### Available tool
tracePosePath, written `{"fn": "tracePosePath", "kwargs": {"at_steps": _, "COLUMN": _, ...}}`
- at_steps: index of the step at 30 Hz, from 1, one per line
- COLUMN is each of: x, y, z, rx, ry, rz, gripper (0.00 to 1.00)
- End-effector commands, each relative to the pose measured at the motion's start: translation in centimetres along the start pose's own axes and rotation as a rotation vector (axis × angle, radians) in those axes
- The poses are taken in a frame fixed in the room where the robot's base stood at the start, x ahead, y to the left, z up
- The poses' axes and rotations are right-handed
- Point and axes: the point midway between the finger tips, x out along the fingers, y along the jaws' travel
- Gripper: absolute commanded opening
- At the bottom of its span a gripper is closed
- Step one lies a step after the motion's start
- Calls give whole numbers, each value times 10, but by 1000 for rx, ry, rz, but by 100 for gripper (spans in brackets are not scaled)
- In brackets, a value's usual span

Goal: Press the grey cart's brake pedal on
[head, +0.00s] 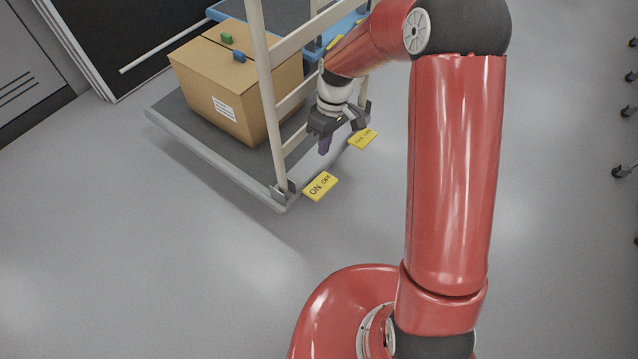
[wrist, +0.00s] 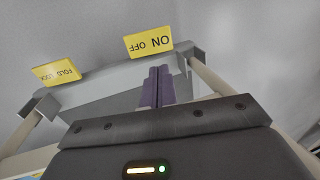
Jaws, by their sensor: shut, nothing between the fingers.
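The grey cart (head: 222,167) stands left of centre in the head view, with a dark deck and cream end rails. A yellow pedal marked ON OFF (head: 321,186) sticks out at its near corner; it also shows, upside down, in the wrist view (wrist: 148,43). A second yellow pedal, marked FOLD LOCK (wrist: 59,72), sits farther along the same end (head: 362,138). My gripper (head: 324,148) is shut and empty, its purple fingers pointing down beside the cart's end, between the two pedals. In the wrist view the fingertips (wrist: 158,70) appear just below the ON OFF pedal; contact cannot be told.
A blue cart (head: 343,27) stands behind. Dark casters (head: 622,171) line the right edge. The floor in front of the cart is clear.

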Motion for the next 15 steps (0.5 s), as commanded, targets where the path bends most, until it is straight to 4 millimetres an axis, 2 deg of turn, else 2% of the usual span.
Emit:
{"fn": "tracePosePath", "kwargs": {"at_steps": 10, "x": 2, "y": 0, "z": 0, "rx": 0, "ry": 0, "rz": 0, "gripper": 0}}
{"fn": "tracePosePath", "kwargs": {"at_steps": 15, "x": 19, "y": 0, "z": 0, "rx": 0, "ry": -2, "rz": -2, "gripper": 0}}
